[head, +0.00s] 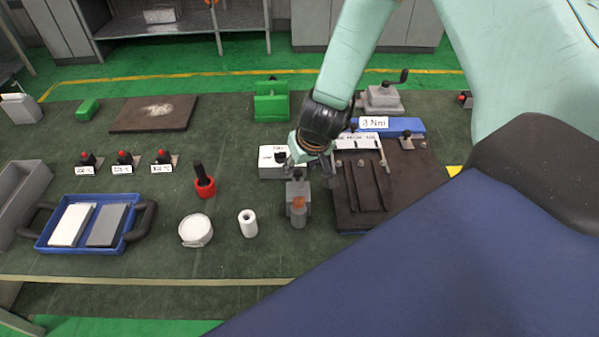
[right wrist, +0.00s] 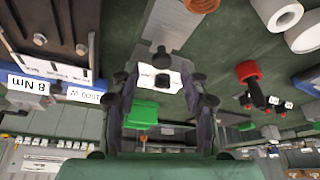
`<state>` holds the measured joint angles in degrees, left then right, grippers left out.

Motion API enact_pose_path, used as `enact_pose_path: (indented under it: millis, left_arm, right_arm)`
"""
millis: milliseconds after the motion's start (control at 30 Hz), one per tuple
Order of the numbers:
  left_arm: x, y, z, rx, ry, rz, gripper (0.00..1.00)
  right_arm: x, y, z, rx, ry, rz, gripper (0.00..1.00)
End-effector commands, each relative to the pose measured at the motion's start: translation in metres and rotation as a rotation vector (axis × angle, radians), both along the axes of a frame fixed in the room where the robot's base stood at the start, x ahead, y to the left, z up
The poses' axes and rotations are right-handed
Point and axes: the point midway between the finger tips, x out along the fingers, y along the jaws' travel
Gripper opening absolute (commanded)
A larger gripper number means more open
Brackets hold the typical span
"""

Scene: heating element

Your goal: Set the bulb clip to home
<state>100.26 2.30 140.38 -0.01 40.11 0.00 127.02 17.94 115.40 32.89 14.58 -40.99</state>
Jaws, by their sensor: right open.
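I take the bulb clip to be the small grey fixture (head: 297,190) with a dark knob at its far end and a copper-coloured part at its near end; no readable label confirms this. It also shows in the right wrist view (right wrist: 170,28). A white label plate (head: 270,172) with a black knob lies just behind it, and shows between my fingers in the right wrist view (right wrist: 148,79). My right gripper (head: 314,172) is open and empty, pointing down over the fixture's far end. Contact cannot be told. My left gripper is out of view.
A dark board (head: 345,215) with rods and a blue tool marked 8 Nm lies close on the right. A white cylinder (head: 248,224), a round white container (head: 195,231) and a red-based black post (head: 204,186) stand left. A green block (head: 271,104) stands behind.

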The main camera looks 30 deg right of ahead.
Motion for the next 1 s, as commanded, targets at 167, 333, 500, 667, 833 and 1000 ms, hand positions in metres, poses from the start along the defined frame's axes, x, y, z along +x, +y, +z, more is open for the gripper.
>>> enact_pose_path:
  millis: [167,333,500,667,833,1000]
  left_arm:
    - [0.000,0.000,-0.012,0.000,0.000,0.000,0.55]
    - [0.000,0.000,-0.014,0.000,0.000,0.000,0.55]
    - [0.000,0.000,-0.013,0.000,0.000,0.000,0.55]
    - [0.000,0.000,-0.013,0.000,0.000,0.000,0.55]
    - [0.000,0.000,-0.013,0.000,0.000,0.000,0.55]
    - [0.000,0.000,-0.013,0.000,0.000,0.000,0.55]
  right_arm:
    - [0.009,-0.002,-0.021,-0.001,0.000,0.003,0.45]
    - [0.013,-0.003,-0.026,-0.001,-0.001,0.004,0.45]
    - [0.013,-0.003,-0.025,0.000,-0.001,0.003,0.45]
    - [0.013,-0.003,-0.025,0.000,-0.001,0.003,0.36]
    - [0.013,-0.003,-0.025,0.000,-0.001,0.003,0.21]
    - [0.013,-0.002,-0.025,0.000,0.000,0.004,0.07]
